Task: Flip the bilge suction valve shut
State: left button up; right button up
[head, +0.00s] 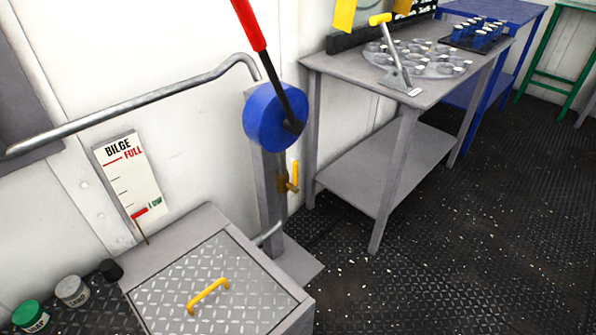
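A small brass valve body (284,184) with a yellow lever (295,174) sits on the pipe below the blue pump drum (268,122). The yellow lever points upward, roughly in line with the grey post beside it. The blue drum carries a long black handle with a red grip (249,24), leaning up to the left. A bilge gauge board (128,175) hangs on the wall, its red pointer low near the green mark. Neither of my grippers is in view.
A grey hatch box (185,285) with a yellow handle stands in front left of the pump. Jars, one green-lidded (30,315), stand at lower left. A grey workbench (375,150) stands right of the valve. The dark deck (430,270) in front is clear.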

aim_at(296, 177)
jog(key=i+l, duration=0.15)
jog(key=l, duration=0.35)
jog(key=i+l+u, duration=0.15)
jog(key=l, duration=0.35)
jog(key=i+l, duration=0.2)
jog(key=l, duration=0.3)
jog(key=i+l+u, duration=0.15)
jog(key=l, duration=0.35)
jog(key=i+l, duration=0.1)
jog(key=l, duration=0.45)
jog(key=i+l+u, duration=0.15)
jog(key=l, duration=0.9)
jog(key=i+u, duration=0.05)
